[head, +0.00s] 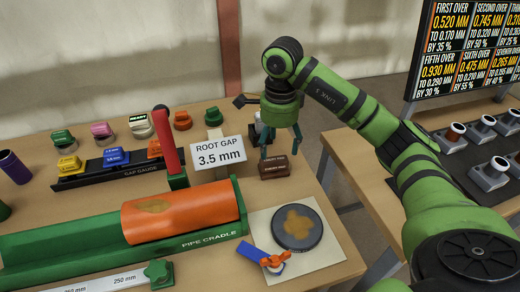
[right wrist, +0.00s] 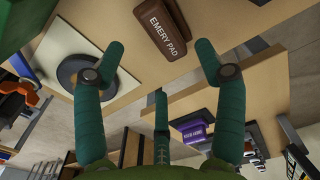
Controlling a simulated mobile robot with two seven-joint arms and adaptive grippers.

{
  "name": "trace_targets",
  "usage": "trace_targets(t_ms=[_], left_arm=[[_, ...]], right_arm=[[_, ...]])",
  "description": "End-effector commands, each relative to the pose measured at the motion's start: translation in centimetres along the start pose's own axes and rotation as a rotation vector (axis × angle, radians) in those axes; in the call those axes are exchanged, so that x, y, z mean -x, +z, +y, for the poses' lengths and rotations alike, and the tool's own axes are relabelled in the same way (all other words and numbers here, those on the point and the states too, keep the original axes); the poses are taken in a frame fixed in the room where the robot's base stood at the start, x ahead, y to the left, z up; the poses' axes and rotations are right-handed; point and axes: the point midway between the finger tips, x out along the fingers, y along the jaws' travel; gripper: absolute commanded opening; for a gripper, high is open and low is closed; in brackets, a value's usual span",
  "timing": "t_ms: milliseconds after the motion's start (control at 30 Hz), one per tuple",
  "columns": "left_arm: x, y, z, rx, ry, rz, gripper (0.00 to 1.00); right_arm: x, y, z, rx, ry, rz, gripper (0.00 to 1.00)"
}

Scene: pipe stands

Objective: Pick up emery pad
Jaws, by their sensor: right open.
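The emery pad (head: 274,169) is a small brown block near the right edge of the wooden table, beside the root gap sign. In the right wrist view the emery pad (right wrist: 166,28) shows its "EMERY PAD" label, at the top of the picture. My right gripper (head: 281,146) points down just above and behind the pad in the head view. Its green fingers (right wrist: 162,58) are spread, with nothing between them; the pad lies beyond the fingertips and looks untouched. My left gripper is not in view.
The "3.5 mm" sign (head: 219,153) stands just left of the pad. The pipe cradle (head: 205,240) holds an orange pipe (head: 178,211). A grey disc (head: 297,228) lies on a pale mat (head: 325,257) in front. A gap separates the right table (head: 370,165).

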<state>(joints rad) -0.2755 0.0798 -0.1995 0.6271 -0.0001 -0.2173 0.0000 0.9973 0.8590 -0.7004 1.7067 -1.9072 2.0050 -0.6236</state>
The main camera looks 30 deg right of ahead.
Motion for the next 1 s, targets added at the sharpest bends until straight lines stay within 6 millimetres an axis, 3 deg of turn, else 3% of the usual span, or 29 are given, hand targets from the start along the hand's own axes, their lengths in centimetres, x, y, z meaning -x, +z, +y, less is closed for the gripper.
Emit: trace_targets(t_ms=[200,367,533,800,833,967,1000], left_arm=[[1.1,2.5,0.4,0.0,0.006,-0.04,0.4],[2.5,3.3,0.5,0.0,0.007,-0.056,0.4],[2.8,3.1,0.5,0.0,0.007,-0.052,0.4],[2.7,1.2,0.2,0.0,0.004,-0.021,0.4],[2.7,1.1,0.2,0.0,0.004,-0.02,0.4],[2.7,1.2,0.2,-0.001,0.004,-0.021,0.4],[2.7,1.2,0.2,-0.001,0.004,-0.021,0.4]], right_arm=[[-2.0,-0.1,0.0,0.0,0.004,0.004,0.71],[-4.2,-0.2,-0.4,-0.001,0.007,0.004,0.71],[-6.4,-0.2,-0.5,0.0,0.003,0.002,0.71],[-7.0,-0.3,-0.6,0.0,0.0,0.002,0.71],[-6.9,-0.3,-0.6,0.0,0.0,0.002,0.67],[-6.9,-0.2,-0.6,0.0,0.0,0.002,0.15],[-6.9,-0.2,-0.6,0.0,0.0,0.002,0.09]])
